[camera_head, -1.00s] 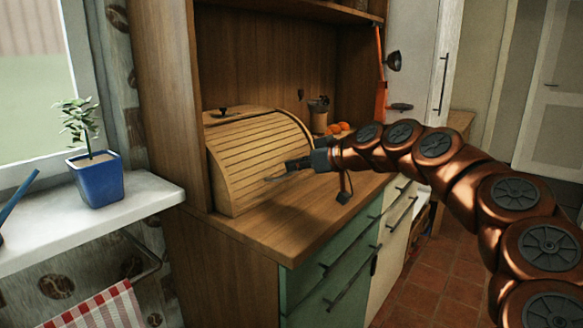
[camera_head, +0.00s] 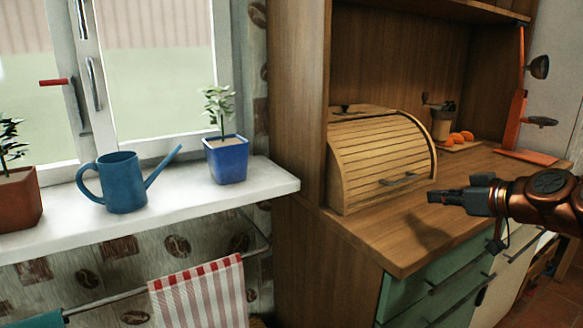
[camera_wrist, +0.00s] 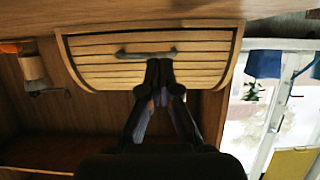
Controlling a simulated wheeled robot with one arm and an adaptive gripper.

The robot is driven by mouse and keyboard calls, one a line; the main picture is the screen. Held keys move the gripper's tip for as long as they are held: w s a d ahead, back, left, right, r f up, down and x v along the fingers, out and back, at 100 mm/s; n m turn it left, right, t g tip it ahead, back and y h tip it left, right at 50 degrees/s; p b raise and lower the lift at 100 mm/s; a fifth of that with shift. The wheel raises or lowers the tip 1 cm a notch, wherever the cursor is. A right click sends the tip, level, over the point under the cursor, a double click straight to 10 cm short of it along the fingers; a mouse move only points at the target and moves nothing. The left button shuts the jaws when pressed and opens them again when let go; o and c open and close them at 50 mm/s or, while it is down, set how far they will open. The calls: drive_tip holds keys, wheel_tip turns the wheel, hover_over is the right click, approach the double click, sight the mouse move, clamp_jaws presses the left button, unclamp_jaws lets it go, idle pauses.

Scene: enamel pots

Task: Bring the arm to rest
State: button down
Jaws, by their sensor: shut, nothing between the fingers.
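My gripper (camera_head: 436,196) is at the right of the head view, at the end of my copper-coloured arm. It is shut and empty, above the wooden counter (camera_head: 385,238) and in front of the roll-top bread box (camera_head: 375,155). The bread box is closed. In the wrist view my gripper's fingers (camera_wrist: 158,68) are together, overlapping the picture of the bread box (camera_wrist: 95,70) just below its handle (camera_wrist: 146,53). I cannot tell a contact there; the head view shows a gap between the fingertips and the box.
A blue watering can (camera_head: 122,183), a blue-potted plant (camera_head: 227,160) and a brown pot (camera_head: 20,198) stand on the white windowsill (camera_head: 190,205). A coffee grinder (camera_head: 442,120), oranges (camera_head: 461,137) and an orange scale (camera_head: 517,125) stand behind on the counter. A striped towel (camera_head: 200,295) hangs below the sill.

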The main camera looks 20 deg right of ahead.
drive_tip(key=s+a+r+n+g+p, duration=0.1)
drive_tip(key=s+a+r+g+p, duration=0.1)
drive_tip(key=a+p, duration=0.45)
drive_tip(key=s+a+r+g+y+p, duration=0.1)
drive_tip(key=a+r+g+p, duration=0.15)
drive_tip(key=a, duration=0.75)
drive_tip(key=s+a+r+n+g+p, duration=0.1)
drive_tip(key=s+a+r+g+p, duration=0.15)
drive_tip(key=a+p, duration=0.4)
drive_tip(key=s+a+m+g+h+p, duration=0.2)
drive_tip(key=s+g+p, duration=0.2)
drive_tip(key=s, duration=0.7)
drive_tip(key=s+a+m+g+h+p, duration=0.2)
drive_tip(key=s+a+g+p, duration=0.1)
drive_tip(key=s+p, duration=0.6)
drive_tip(key=shift+s+f+m+g, duration=0.4)
drive_tip(key=shift+s+g, duration=0.1)
drive_tip(key=shift+s, duration=0.35)
